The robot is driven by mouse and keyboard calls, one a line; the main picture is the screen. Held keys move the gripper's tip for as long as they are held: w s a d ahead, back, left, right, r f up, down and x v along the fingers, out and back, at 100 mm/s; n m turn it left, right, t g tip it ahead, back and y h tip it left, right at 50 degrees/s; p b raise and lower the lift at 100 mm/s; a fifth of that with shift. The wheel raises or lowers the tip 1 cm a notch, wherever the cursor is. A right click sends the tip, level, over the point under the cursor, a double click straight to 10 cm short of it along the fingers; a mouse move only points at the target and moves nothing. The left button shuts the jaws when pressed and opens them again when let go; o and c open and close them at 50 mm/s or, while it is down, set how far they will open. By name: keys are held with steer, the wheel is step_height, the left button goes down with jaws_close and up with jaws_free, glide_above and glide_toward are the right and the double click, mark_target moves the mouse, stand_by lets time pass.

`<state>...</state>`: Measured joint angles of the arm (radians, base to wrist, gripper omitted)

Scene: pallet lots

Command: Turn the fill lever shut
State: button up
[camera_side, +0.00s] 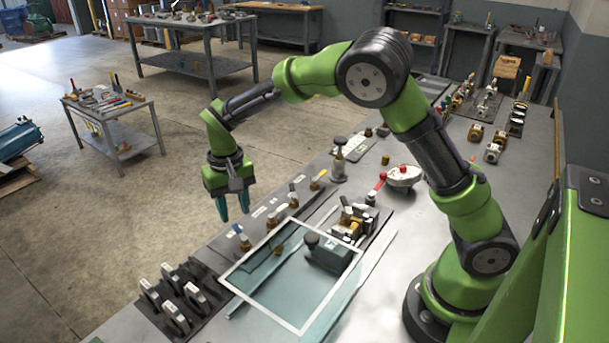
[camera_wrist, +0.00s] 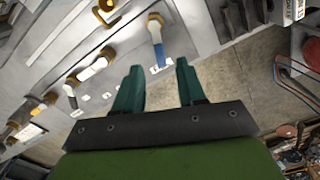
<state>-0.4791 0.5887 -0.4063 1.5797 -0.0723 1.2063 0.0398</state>
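A row of small levers with coloured handles and white labels runs along the bench's near-left edge. In the side view they include a blue-handled lever (camera_side: 240,237) and a yellow-handled one (camera_side: 316,183). The labels are too small to read, so I cannot tell which is the fill lever. My gripper (camera_side: 233,207) hangs fingers-down, apart from the levers. Its two teal fingers (camera_wrist: 160,85) are spread with nothing between them.
A pale-framed clear panel (camera_side: 262,300) covers part of the bench beside the levers. Dark upright clamps (camera_side: 176,318) stand at the front left. A white disc with a red-knobbed handle (camera_side: 403,176) sits behind. Open floor lies left of the bench.

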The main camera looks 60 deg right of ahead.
mark_target(237, 228)
steer(key=shift+f, duration=2.05)
steer(key=shift+c, duration=0.5)
jaws_close()
